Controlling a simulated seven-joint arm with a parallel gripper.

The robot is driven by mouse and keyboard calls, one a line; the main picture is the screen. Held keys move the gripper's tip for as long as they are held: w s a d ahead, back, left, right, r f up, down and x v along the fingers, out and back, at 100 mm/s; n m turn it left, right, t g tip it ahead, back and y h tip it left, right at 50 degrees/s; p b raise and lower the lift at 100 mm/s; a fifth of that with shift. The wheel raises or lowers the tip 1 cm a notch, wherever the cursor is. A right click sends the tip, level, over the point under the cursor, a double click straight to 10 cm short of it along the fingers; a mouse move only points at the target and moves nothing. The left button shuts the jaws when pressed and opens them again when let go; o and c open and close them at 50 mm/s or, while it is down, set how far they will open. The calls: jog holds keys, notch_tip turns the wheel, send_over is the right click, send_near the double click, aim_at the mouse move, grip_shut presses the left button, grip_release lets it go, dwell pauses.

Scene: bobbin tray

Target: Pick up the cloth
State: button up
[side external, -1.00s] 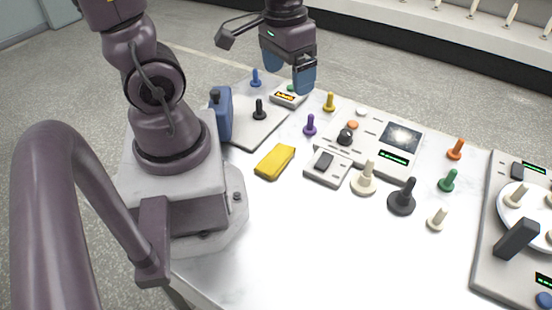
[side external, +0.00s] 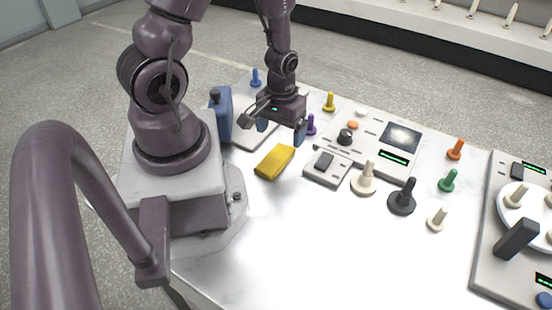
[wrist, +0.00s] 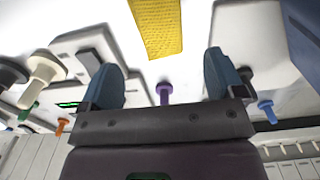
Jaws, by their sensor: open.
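The cloth (side external: 275,162) is a folded yellow pad lying flat on the white table, between my arm's base and a small grey switch box. It also shows at the top of the wrist view (wrist: 158,25), partly cut off by the picture's edge. My gripper (side external: 281,130) is open and empty, with blue fingers. It is above the table just behind the cloth in the side view, apart from it. In the wrist view the cloth lies beyond and between the two fingertips (wrist: 165,60).
A purple peg (side external: 311,126) stands close to my gripper. The switch box (side external: 327,167) is right of the cloth. Several bobbins, including a black one (side external: 402,198), stand to the right. The front of the table is clear.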

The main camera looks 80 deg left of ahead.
aim_at(280, 151)
jog(key=shift+f, duration=3.25)
jog(key=c, duration=1)
jog(key=shift+r, duration=0.1)
notch_tip(280, 151, up, 10)
jog(key=shift+f, duration=0.1)
jog(key=shift+o, duration=0.6)
jog(key=shift+w, duration=0.1)
